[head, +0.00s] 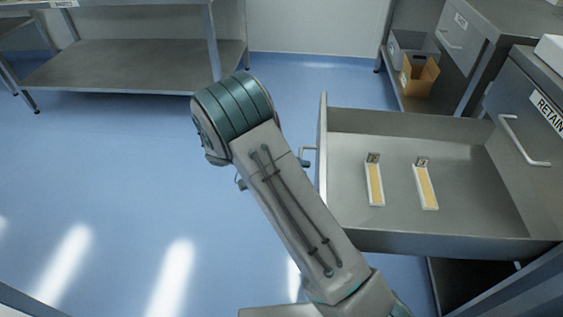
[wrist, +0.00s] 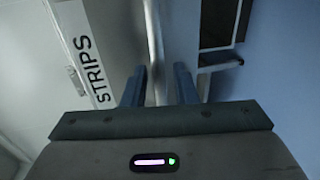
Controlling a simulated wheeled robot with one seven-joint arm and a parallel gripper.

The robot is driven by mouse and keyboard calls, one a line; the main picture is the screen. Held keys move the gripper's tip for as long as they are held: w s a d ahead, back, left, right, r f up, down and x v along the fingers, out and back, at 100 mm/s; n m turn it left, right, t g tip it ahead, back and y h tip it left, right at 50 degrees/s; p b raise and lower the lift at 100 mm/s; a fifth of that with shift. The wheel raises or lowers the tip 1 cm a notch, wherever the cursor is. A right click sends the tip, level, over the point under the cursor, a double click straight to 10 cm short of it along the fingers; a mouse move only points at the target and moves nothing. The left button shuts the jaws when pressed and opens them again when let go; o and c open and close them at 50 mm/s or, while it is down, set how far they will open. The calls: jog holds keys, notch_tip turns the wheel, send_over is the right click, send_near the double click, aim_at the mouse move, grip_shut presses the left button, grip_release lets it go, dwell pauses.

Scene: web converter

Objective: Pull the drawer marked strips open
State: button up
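The grey metal drawer (head: 460,160) stands pulled far out of its cabinet in the head view, with two small strips (head: 375,184) (head: 427,187) lying inside. Its front panel (head: 322,135) faces left. The label STRIPS (wrist: 89,68) shows on the front in the wrist view. The handle bar (wrist: 154,45) runs between my gripper's two fingers (wrist: 159,88), which stand apart with a visible gap on the right side of the bar. In the head view the handle (head: 308,149) shows beside my arm, which hides most of my gripper.
A closed drawer marked RETAIN (head: 548,110) has its own handle (head: 524,142) at the right. A cardboard box (head: 420,76) and a grey bin (head: 400,48) sit on a low shelf behind. A steel table (head: 130,65) stands at the back left. The blue floor (head: 110,170) at left is clear.

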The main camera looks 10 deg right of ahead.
jog(key=p+v, duration=0.2)
jog(key=v, duration=1.1)
jog(key=shift+a, duration=0.2)
jog(key=s+d+r+y+p, duration=0.2)
jog(key=d+r+y+p, duration=0.15)
jog(key=r, duration=0.35)
jog(key=s+d+r+n+y+p, duration=0.1)
jog(key=s+d+r+y+p, duration=0.1)
jog(key=d+r+p, duration=0.4)
jog(key=s+d+r+y+p, duration=0.2)
jog(key=d+r+y+p, duration=0.1)
jog(key=r, duration=0.5)
jog(key=s+d+r+t+y+p, duration=0.2)
jog(key=s+r+t+y+p, duration=0.1)
jog(key=s+r+p, duration=0.3)
jog(key=s+d+r+n+t+y+p, duration=0.1)
jog(key=s+d+r+t+y+p, duration=0.2)
jog(key=s+r+p, duration=0.4)
notch_tip(320, 180, up, 4)
jog(key=shift+s+d+f+y, duration=0.2)
jog(key=shift+s+y, duration=0.15)
jog(key=shift+s, duration=0.85)
